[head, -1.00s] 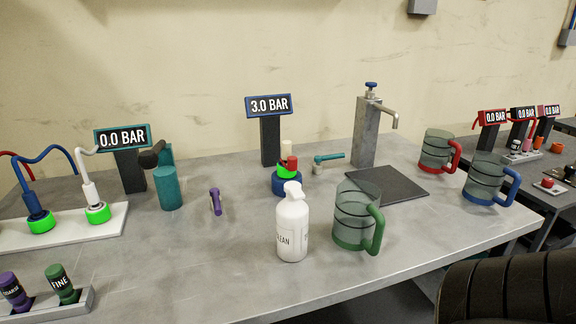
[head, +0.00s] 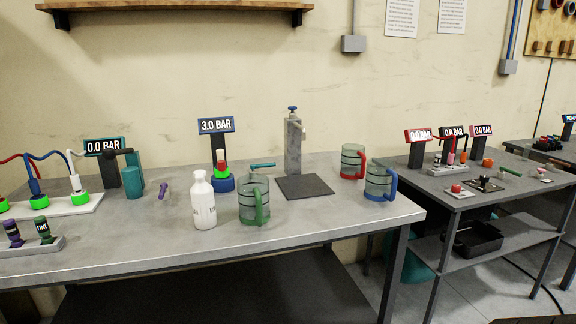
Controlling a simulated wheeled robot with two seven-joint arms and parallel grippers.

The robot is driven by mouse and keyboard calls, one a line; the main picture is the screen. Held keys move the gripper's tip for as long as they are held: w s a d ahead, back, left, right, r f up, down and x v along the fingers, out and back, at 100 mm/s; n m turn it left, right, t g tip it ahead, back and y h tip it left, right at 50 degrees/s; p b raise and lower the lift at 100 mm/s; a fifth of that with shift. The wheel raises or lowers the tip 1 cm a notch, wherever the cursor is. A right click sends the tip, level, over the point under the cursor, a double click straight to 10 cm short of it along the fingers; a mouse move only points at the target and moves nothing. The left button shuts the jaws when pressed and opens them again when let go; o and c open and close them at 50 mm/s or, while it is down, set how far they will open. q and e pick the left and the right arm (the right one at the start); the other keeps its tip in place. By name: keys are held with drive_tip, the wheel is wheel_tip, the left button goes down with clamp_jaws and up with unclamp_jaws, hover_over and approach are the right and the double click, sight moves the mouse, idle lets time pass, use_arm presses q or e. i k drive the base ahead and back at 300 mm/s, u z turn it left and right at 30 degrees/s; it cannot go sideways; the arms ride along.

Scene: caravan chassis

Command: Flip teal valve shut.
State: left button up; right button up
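The teal valve (head: 262,165) is a small lever on a grey body on the main workbench (head: 330,218). Its handle lies roughly level and points to the right. It stands behind the green-handled jug (head: 247,200) and to the right of a blue-based post with green, red and cream parts (head: 222,183). The jug hides part of the valve's lower body. A purple valve (head: 165,190) stands further left, with its handle tilted. Neither of my grippers shows in the head view.
A tap column (head: 293,148) stands behind a dark mat (head: 303,187). Red-handled (head: 351,161) and blue-handled (head: 379,182) jugs are at the right. A teal cylinder (head: 132,183) is at the left. A second bench (head: 440,190) stands right.

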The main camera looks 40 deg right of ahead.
sight(268, 164)
drive_tip(key=z, duration=0.95)
drive_tip(key=i, duration=1.4)
drive_tip(key=z, duration=0.45)
drive_tip(key=k, duration=1.3)
drive_tip(key=z, duration=0.6)
drive_tip(key=i, duration=0.85)
drive_tip(key=z, duration=0.25)
